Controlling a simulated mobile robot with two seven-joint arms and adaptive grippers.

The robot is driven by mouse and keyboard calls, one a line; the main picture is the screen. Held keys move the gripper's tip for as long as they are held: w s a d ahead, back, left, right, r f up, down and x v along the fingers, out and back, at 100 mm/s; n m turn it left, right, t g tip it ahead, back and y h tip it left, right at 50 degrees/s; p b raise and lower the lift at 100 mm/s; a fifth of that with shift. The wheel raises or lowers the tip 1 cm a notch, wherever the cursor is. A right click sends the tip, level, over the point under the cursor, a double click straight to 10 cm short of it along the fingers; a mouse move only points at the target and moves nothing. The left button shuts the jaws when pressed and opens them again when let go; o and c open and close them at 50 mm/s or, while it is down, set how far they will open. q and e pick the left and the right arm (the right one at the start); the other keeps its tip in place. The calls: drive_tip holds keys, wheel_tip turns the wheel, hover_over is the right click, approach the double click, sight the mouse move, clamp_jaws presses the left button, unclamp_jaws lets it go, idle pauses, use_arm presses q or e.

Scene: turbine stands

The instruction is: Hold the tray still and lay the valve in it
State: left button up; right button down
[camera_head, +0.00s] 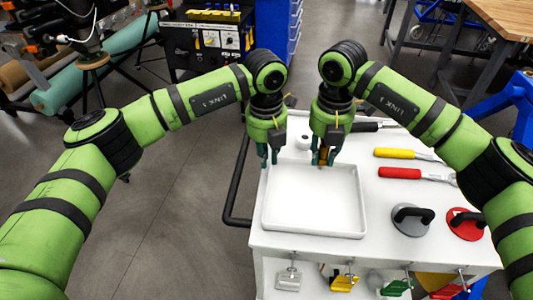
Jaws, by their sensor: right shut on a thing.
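The white tray (315,205) lies on the white cart top and is empty. My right gripper (323,158) is shut on a small brownish-orange piece, the valve (323,156), above the tray's back edge. The fingers hide most of the valve. My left gripper (268,160) points down at the tray's back left corner, with a gap between its fingers. I cannot tell whether it touches the rim.
Yellow (394,153) and red-handled (400,173) tools lie right of the tray. A grey suction cup (411,220) and a red one (466,224) stand near the front right. A small white round item (303,143) sits behind the tray. Clamps hang along the cart's front.

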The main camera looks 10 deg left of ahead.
use_arm(q)
wheel_tip(320, 180, down, 12)
drive_tip(key=shift+a+r, duration=0.1)
drive_tip(key=shift+a, duration=0.05)
idle(0.4)
clamp_jaws()
